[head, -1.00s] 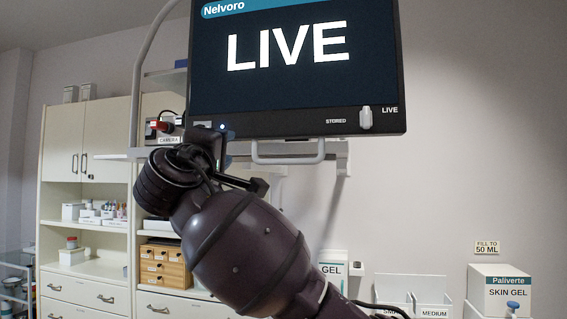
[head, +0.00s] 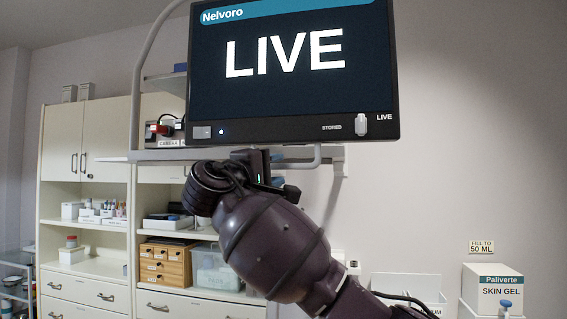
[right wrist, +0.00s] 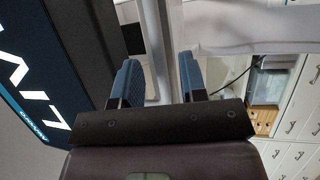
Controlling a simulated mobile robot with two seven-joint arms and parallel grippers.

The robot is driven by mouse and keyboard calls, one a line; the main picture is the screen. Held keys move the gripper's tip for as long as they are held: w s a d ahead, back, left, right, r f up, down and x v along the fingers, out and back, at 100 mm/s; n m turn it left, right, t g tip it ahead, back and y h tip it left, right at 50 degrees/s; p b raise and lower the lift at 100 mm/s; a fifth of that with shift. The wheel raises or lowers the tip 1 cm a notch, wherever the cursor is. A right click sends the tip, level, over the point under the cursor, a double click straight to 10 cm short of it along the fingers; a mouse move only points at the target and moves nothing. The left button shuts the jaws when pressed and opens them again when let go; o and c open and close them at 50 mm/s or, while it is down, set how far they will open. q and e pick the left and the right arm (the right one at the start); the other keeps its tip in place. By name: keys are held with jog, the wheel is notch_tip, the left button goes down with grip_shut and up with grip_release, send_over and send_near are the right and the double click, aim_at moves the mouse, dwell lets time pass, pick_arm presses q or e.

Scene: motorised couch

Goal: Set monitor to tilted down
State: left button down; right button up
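The monitor (head: 290,95) hangs at the top centre of the head view, its screen reading LIVE. A pale handle bar (head: 316,158) runs below its bottom edge. The tilt is hard to judge. My right gripper (head: 260,158) is just under the monitor's lower edge, at the handle, which it partly hides. In the right wrist view the two blue fingers of my right gripper (right wrist: 158,82) stand apart. A pale bar (right wrist: 157,45) shows in the gap between them, and I cannot tell whether they touch it. The monitor (right wrist: 85,50) is close on the left there. My left gripper is out of view.
A pale rail (head: 120,158) and a curved support tube (head: 138,75) stand behind the monitor. A cream cabinet (head: 85,140) with shelves is at the left. A SKIN GEL box (head: 491,288) is at lower right. The wall right of the monitor is clear.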

aim_at(281, 167)
jog(key=shift+p+x, duration=0.35)
jog(key=shift+x, duration=1.4)
grip_shut()
